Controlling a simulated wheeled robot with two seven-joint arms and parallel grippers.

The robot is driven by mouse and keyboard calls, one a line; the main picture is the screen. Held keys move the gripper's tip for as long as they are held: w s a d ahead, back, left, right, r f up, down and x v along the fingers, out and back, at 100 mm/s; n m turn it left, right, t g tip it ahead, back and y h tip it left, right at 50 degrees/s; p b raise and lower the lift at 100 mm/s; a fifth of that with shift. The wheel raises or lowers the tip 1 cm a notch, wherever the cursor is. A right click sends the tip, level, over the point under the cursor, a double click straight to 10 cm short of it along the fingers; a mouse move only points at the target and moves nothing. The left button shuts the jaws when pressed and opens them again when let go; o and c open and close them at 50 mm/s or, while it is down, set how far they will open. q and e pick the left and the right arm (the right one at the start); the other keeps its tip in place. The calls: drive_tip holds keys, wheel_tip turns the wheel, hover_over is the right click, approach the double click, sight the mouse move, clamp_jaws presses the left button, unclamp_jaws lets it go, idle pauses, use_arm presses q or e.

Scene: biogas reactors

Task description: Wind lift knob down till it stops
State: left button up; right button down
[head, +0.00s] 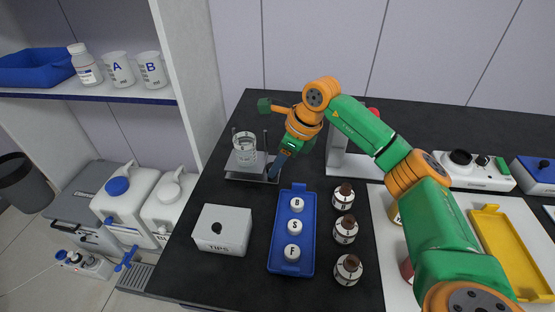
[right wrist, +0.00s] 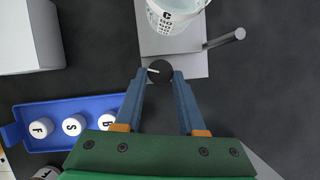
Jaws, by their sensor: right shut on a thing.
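My right gripper (head: 278,168) reaches down at the right side of the metal lift (head: 240,174). In the right wrist view, the fingers of my right gripper (right wrist: 160,78) are closed around the sides of a small black round knob (right wrist: 160,70) with a pale line on its top. The knob sits at the near edge of the grey lift plate (right wrist: 178,42). A clear beaker (head: 245,147) stands upright on the lift; in the right wrist view its marked wall (right wrist: 177,18) shows a letter C. My left gripper is in neither view.
A metal rod (right wrist: 224,39) stands beside the lift plate. A blue tray (head: 277,232) with white-capped pieces B, S and F, a white TIPS box (head: 222,229) and several dark-capped bottles (head: 344,231) stand nearby. The dark bench top between lift and box is clear.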

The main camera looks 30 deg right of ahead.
drive_tip(key=shift+w+d+r+n+g+y+p, duration=0.15)
drive_tip(key=shift+n+g+y+p, duration=0.2)
drive_tip(key=shift+n+p, duration=0.55)
drive_tip(key=shift+n+g+y, duration=0.25)
drive_tip(key=shift+n, duration=0.85)
drive_tip(key=c, duration=0.5)
unclamp_jaws()
drive_tip(key=v, duration=0.6)
drive_tip(key=shift+d+r, duration=0.2)
drive_tip(key=shift+r, duration=0.2)
